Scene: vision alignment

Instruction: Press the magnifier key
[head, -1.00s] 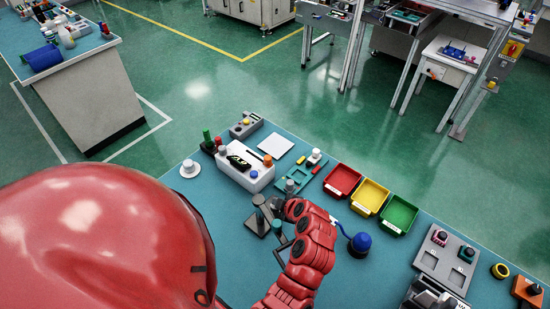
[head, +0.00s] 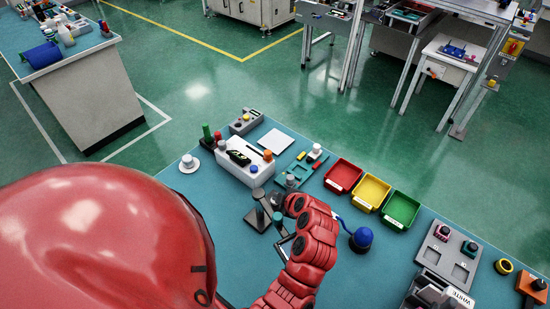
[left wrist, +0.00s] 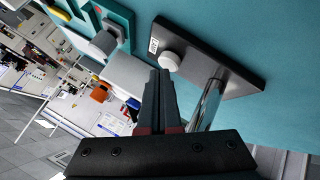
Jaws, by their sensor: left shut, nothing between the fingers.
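A dark flat base (head: 259,222) with upright posts stands on the teal table in the head view. In the left wrist view this dark base (left wrist: 230,75) carries a pale round key (left wrist: 171,61) near one end and a shiny metal post (left wrist: 207,103). No magnifier symbol can be read on the key. My left gripper (head: 276,202) is over the stand in the head view, partly hidden by its own arm. In the left wrist view its fingers (left wrist: 160,74) are together and empty, their tips right beside the key. I cannot tell whether they touch it. My right gripper is not in view.
A white device (head: 240,170) with several knobs stands behind the stand. Red (head: 343,176), yellow (head: 371,191) and green (head: 400,209) bins line the far edge. Bare table lies left of the stand.

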